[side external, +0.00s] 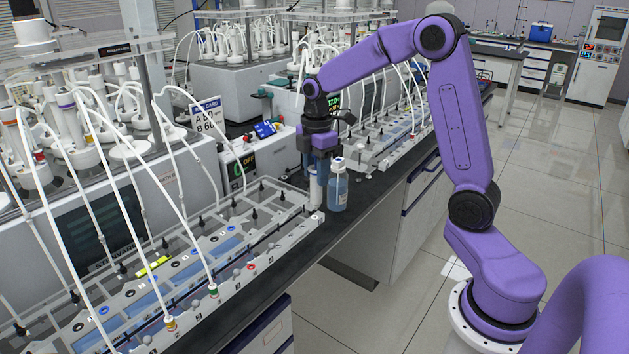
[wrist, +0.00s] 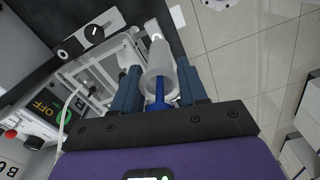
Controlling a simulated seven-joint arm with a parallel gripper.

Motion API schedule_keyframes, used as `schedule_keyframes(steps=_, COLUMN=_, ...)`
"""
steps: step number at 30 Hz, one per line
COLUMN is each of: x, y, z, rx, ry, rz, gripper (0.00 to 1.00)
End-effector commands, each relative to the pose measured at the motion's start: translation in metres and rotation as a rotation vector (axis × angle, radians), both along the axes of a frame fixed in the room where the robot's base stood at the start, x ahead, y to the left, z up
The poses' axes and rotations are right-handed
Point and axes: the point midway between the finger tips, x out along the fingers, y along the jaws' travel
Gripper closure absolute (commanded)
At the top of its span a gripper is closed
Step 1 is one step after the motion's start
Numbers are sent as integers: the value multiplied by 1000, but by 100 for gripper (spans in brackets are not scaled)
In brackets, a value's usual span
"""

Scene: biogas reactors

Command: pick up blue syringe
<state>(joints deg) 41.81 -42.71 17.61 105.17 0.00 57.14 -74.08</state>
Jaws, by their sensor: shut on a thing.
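The blue syringe (wrist: 159,97) shows in the wrist view as a blue plunger part with a translucent white barrel (wrist: 159,62) beyond it, between my fingers. My gripper (wrist: 158,72) is shut on it, one dark blue finger on each side. In the side view my gripper (side external: 319,160) points down over the bench edge, and a pale tube (side external: 315,188) shows upright below the fingers. I cannot tell whether its lower end touches the bench or the rack.
A bottle of blue liquid with a white cap (side external: 338,190) stands just right of my gripper. A long grey rack (side external: 297,203) with white hoses lies to the left. A control box with a green display (side external: 240,162) stands behind. Floor (side external: 420,270) is clear right of the bench.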

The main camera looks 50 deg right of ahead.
Motion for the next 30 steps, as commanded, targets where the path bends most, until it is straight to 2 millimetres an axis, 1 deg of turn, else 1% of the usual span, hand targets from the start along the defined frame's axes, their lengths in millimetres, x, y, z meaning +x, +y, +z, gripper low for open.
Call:
schedule_keyframes(steps=1, x=-7, y=2, z=9, rx=0, ry=-4, rz=1, gripper=84)
schedule_keyframes(steps=8, x=-42, y=8, z=52, rx=1, ry=-5, rz=1, gripper=84)
schedule_keyframes(steps=9, x=-50, y=9, z=57, rx=0, ry=-4, rz=1, gripper=84)
schedule_keyframes(steps=15, x=-87, y=16, z=71, rx=0, ry=-3, rz=1, gripper=84)
schedule_keyframes(steps=21, x=-113, y=21, z=83, rx=0, ry=-2, rz=1, gripper=84)
schedule_keyframes(steps=25, x=-124, y=23, z=88, rx=0, ry=0, rz=1, gripper=84)
schedule_keyframes(steps=30, x=-130, y=24, z=90, rx=0, ry=0, rz=1, gripper=84)
